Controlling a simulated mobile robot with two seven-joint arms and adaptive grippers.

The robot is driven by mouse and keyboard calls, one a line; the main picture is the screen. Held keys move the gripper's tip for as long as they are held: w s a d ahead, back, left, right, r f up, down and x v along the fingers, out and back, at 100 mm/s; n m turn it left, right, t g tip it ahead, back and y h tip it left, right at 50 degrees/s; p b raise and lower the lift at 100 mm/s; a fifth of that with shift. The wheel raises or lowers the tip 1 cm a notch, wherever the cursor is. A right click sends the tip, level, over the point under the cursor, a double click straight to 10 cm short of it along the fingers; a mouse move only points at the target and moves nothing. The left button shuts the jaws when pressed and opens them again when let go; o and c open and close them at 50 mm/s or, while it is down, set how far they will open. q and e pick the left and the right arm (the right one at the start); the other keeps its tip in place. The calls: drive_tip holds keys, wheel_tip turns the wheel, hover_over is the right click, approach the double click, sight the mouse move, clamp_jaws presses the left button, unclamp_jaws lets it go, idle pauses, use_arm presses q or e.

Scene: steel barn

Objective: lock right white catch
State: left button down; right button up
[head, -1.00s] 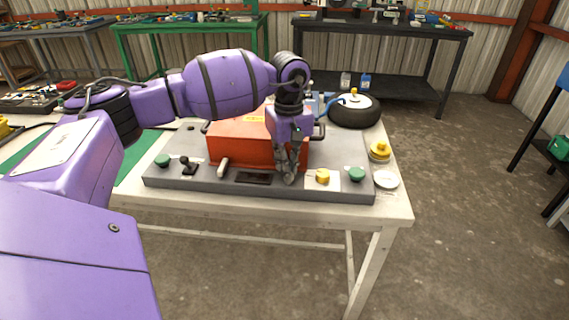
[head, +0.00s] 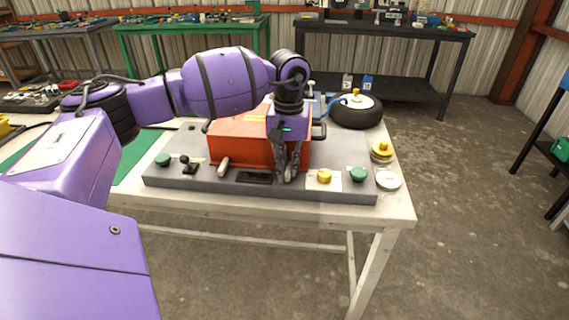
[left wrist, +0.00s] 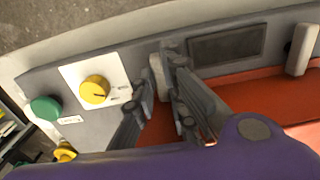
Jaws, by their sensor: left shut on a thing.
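A red-orange box (head: 240,146) sits on a grey board with two white catches on its front. The left white catch (head: 223,166) hangs down and slightly tilted; it also shows in the left wrist view (left wrist: 302,48). My left gripper (head: 285,175) points down at the box's front right. In the left wrist view its fingers (left wrist: 158,80) are on either side of the right white catch (left wrist: 156,66), shut on it. The fingers hide this catch in the head view. I cannot tell whether it is locked. My right gripper is not in view.
The grey board (head: 335,196) carries a yellow knob (head: 324,176), green buttons such as one (head: 358,174) at right, and a black lever (head: 187,166). A yellow button (head: 381,151), a white disc (head: 388,180) and a tyre (head: 358,113) stand on the right side of the table.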

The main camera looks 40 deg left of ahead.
sight(288, 171)
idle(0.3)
use_arm(q)
drive_tip(key=c, duration=2)
unclamp_jaws()
drive_tip(key=shift+c, duration=0.2)
drive_tip(key=shift+r, duration=0.15)
wheel_tip(288, 171, up, 12)
drive_tip(key=shift+f, duration=0.2)
